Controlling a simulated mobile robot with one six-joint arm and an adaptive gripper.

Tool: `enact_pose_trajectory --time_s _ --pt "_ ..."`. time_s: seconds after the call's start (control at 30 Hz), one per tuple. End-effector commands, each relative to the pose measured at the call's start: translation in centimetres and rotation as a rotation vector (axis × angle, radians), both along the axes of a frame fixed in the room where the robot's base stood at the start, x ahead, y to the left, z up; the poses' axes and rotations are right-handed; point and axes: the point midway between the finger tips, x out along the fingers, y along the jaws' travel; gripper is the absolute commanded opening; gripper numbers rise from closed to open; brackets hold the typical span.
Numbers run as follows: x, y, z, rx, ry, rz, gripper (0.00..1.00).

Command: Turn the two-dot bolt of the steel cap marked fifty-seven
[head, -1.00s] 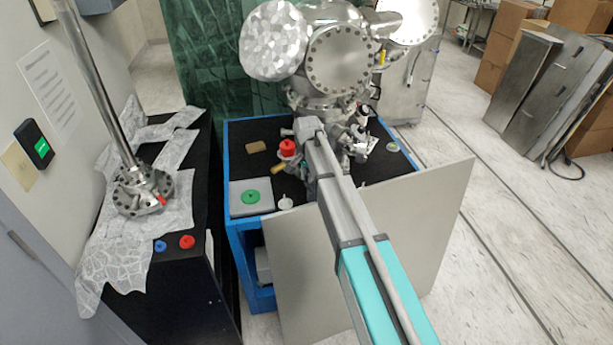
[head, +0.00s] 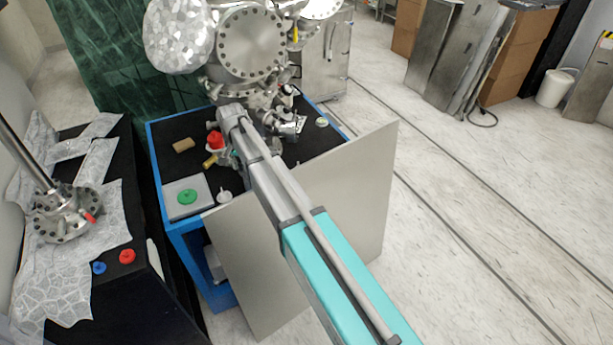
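A steel vacuum chamber with a round bolted cap (head: 252,45) facing me stands at the back of the blue-framed bench. I cannot read a fifty-seven or make out two dots on any bolt. My grey and teal arm reaches over the bench, its far end just in front of the chamber's lower fittings. The fingers of my gripper cannot be made out there.
The bench's black top (head: 165,130) holds a red knob (head: 216,140), a tan block (head: 183,145) and a grey plate with a green disc (head: 187,197). A grey panel (head: 345,190) leans at its front. A foil-draped black cabinet (head: 110,290) stands left.

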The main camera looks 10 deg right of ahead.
Motion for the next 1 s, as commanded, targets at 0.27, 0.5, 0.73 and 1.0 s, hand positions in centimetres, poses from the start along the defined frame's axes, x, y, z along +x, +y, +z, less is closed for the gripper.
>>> enact_pose_trajectory --time_s 0.27,0.5,0.73,1.0 --pt "0.0 0.0 0.0 0.0 0.0 0.172 0.35" --pt "0.0 0.0 0.8 0.0 0.0 0.303 0.35" --pt "0.0 0.0 2.9 0.0 0.0 0.299 0.35" --pt "0.0 0.0 5.1 0.0 0.0 0.298 0.35"
